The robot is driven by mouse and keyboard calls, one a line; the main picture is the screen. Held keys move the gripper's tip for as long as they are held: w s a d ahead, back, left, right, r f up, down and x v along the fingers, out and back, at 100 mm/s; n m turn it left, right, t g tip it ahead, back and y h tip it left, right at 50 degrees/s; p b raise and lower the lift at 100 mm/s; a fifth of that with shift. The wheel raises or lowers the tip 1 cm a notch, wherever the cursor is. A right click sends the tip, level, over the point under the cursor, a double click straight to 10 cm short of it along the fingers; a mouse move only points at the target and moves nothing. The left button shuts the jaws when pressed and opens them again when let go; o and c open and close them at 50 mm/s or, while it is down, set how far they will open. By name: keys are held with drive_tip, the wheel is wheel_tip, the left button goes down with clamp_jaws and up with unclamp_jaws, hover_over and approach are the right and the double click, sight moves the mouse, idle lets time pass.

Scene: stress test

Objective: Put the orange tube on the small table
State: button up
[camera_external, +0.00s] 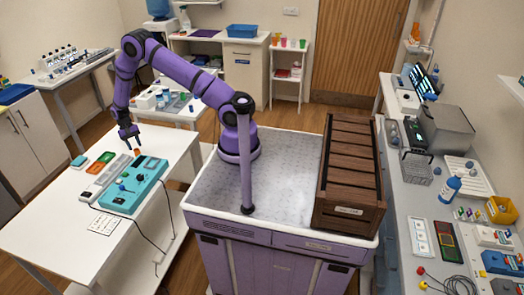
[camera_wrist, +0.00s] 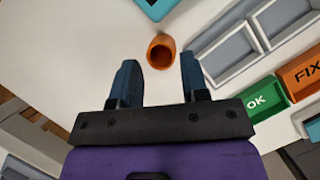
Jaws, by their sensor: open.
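The orange tube (camera_wrist: 161,52) stands on the white table (camera_external: 60,215), its dark round opening showing in the wrist view. In the external view the tube (camera_external: 138,152) is a tiny orange spot just below my gripper (camera_external: 130,137). In the wrist view my gripper (camera_wrist: 157,72) is open, with one finger on each side of the tube and visible gaps between. The tube appears a little beyond the fingertips. A small white stand (camera_external: 289,48) with coloured cups on top is at the back; a low white table (camera_external: 178,118) is nearer. I cannot tell which one is the small table.
A teal box with knobs (camera_external: 135,186) and a cable lies near the tube. Grey trays (camera_wrist: 225,55), a green OK bin (camera_wrist: 266,98) and an orange FIX bin (camera_wrist: 302,72) lie to the right in the wrist view. A brown slatted crate (camera_external: 348,170) sits on my base.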

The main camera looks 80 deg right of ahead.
sight(138, 153)
drive_tip(key=x, duration=0.5)
drive_tip(key=shift+a, duration=0.1)
drive_tip(key=c, duration=0.6)
drive_tip(key=shift+n, duration=0.6)
drive_tip(key=r, duration=0.9)
drive_tip(key=shift+s+r, duration=0.25)
drive_tip(key=shift+s, duration=0.1)
drive_tip(key=shift+s+d+f+n+g+h, duration=0.15)
drive_tip(key=shift+s+d+f+n+h, duration=0.25)
drive_tip(key=shift+n, duration=0.55)
drive_tip(key=shift+s+d+f+n+g+h, duration=0.1)
drive_tip(key=shift+s+d+n+h, duration=0.25)
drive_tip(key=shift+n, duration=0.55)
drive_tip(key=shift+s+d+f+n+g+h, duration=0.2)
drive_tip(key=shift+s+n+h, duration=0.35)
drive_tip(key=shift+n, duration=0.4)
